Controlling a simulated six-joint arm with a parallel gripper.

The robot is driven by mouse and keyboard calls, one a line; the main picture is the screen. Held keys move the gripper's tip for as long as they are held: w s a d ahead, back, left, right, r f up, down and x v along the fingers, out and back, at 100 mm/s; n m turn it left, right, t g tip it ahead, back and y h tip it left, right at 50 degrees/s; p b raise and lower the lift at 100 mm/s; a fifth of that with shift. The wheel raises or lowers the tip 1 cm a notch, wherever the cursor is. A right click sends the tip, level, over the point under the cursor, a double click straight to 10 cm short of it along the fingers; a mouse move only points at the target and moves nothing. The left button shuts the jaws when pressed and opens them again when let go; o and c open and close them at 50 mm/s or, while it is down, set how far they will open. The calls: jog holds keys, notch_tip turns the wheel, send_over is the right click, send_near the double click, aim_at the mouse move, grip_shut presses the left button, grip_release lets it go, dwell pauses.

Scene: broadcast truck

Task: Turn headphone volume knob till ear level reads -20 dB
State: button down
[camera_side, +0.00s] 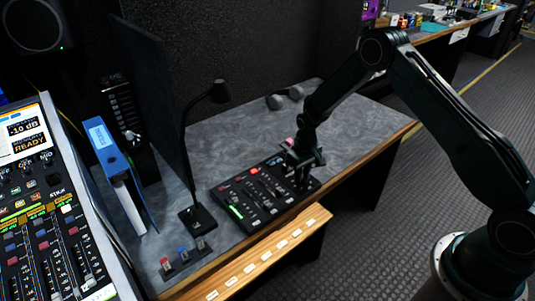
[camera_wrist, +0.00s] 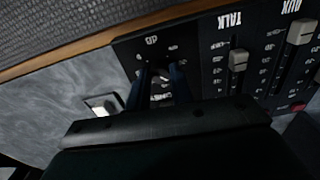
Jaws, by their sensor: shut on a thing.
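The black control panel (camera_side: 262,190) lies on the grey desk, with faders and lit red and green buttons. My gripper (camera_side: 302,182) points down onto the panel's right end. In the wrist view my gripper (camera_wrist: 161,76) has its two fingers on either side of a small dark knob (camera_wrist: 160,77), shut on it. The fingers and gripper body hide most of the knob, and its pointer is unclear. The screen (camera_side: 26,128) at the left in the side view reads "-10 dB", with "READY" in orange below.
Faders marked TALK (camera_wrist: 238,60) and AUX (camera_wrist: 300,32) stand beside the knob in the wrist view. A gooseneck stand (camera_side: 197,217) and a blue binder (camera_side: 120,170) stand left of the panel. The desk's wooden front edge (camera_side: 250,262) runs close by.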

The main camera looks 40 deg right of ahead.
jog(key=m, duration=1.7)
jog(key=shift+m, duration=0.3)
dwell(0.4)
jog(key=c, duration=1.2)
grip_release()
jog(key=shift+c, duration=0.2)
jog(key=shift+r, duration=0.1)
